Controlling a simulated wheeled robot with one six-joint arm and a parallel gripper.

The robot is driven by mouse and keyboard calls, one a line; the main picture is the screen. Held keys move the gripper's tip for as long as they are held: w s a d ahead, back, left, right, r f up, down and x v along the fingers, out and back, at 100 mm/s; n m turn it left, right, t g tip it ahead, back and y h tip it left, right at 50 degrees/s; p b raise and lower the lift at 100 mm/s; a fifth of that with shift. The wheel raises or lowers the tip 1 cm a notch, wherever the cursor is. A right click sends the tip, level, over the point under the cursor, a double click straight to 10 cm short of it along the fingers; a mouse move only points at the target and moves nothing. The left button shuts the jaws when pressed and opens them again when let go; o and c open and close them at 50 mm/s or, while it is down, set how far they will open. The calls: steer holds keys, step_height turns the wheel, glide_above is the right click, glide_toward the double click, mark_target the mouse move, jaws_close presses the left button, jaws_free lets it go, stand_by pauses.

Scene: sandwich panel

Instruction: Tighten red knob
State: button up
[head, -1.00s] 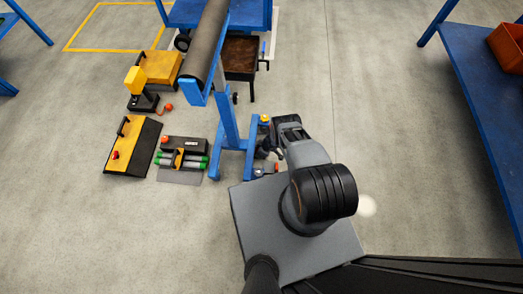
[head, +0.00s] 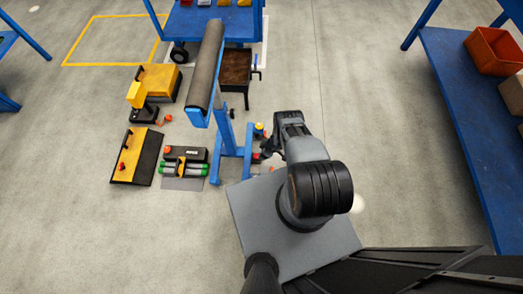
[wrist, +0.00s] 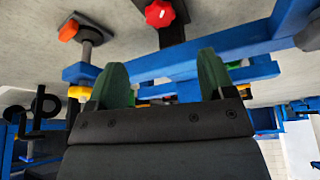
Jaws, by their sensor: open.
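The red knob (wrist: 159,13) shows near the top edge of the wrist view, lobed, on a dark plate. It appears beyond my fingertips and between their lines, with a gap. In the head view a small red knob (head: 256,157) shows low by the blue stand (head: 231,145), partly hidden by my arm. My gripper (wrist: 161,62) has two green fingers spread apart, with nothing held between them. An orange knob (wrist: 68,30) on a post is at the upper left of the wrist view. A yellow knob (wrist: 80,92) lies left of the left finger.
Blue bars of the stand cross the wrist view just behind the fingers. On the floor left of the stand are a yellow panel (head: 133,156), a device with green cylinders (head: 183,168) and a yellow box (head: 160,83). A blue table (head: 455,110) stands right. Floor between is clear.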

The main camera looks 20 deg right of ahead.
steer(key=shift+p+v, duration=0.8)
steer(key=shift+v, duration=0.5)
steer(key=shift+r, duration=0.1)
